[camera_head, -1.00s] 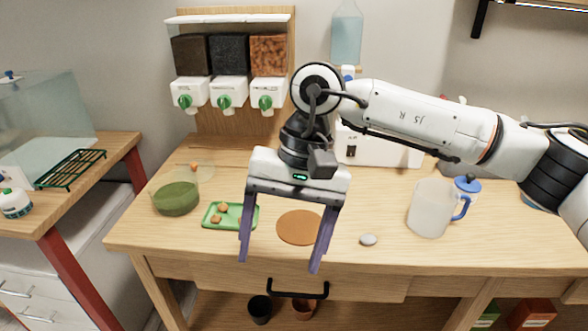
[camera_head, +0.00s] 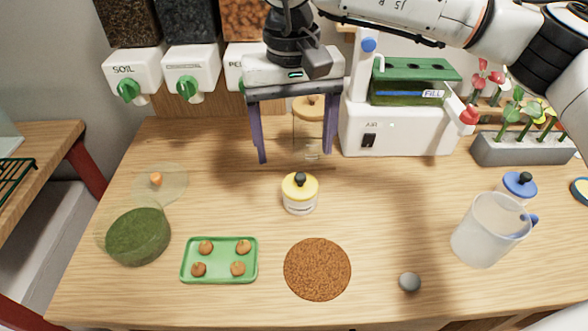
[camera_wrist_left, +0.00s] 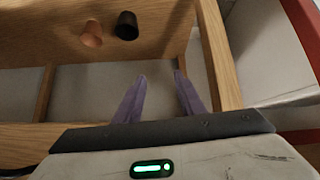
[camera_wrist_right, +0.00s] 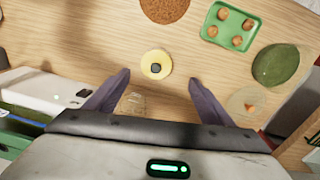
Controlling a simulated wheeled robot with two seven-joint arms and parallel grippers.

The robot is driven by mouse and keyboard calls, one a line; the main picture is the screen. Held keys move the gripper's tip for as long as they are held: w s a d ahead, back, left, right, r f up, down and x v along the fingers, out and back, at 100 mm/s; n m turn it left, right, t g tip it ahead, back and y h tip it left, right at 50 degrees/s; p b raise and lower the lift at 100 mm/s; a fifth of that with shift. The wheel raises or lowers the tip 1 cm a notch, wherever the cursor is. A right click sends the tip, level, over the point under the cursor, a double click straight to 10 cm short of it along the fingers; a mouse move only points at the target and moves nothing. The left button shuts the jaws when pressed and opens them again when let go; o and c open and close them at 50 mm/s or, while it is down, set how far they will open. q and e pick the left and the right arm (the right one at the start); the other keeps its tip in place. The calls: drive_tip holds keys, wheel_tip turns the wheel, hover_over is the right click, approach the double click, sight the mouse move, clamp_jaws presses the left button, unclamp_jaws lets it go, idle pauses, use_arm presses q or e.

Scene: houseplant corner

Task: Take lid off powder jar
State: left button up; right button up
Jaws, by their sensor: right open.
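The small white jar with a yellow lid and dark knob (camera_head: 300,194) stands upright on the table, lid on. I take it as the powder jar; its label is too small to read. Its lid shows from above in the right wrist view (camera_wrist_right: 156,65). My right gripper (camera_head: 295,161) is open and empty, its fingertips apart above and behind the jar in the head view, not touching it. In the right wrist view the jar lies between the finger lines, beyond the tips (camera_wrist_right: 161,76). My left gripper (camera_wrist_left: 161,73) is open and empty, low by the shelf under the table.
A clear jar with a tan lid (camera_head: 312,112) stands behind the right fingers. A green tray (camera_head: 220,274), brown round mat (camera_head: 317,290), green bowl (camera_head: 138,240), grey stone (camera_head: 410,282) and frosted pitcher (camera_head: 488,230) surround the jar. A white machine (camera_head: 400,135) stands behind right.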

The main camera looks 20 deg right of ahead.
sight(300, 175)
drive_tip(key=shift+s+d+f, duration=0.1)
drive_tip(key=shift+s+f, duration=0.05)
drive_tip(key=shift+f, duration=0.45)
drive_tip(key=shift+s+f, duration=0.15)
drive_tip(key=shift+f, duration=0.8)
drive_tip(key=f, duration=0.1)
drive_tip(key=f+p, duration=0.1)
drive_tip(key=d+f, duration=0.1)
drive_tip(key=f, duration=0.1)
drive_tip(key=shift+w, duration=0.3)
drive_tip(key=shift+f, duration=0.6)
drive_tip(key=c, duration=1)
use_arm(q)
drive_tip(key=shift+s+r, duration=0.5)
drive_tip(key=shift+r, duration=0.05)
use_arm(e)
drive_tip(key=shift+w, duration=0.1)
drive_tip(key=shift+c, duration=0.6)
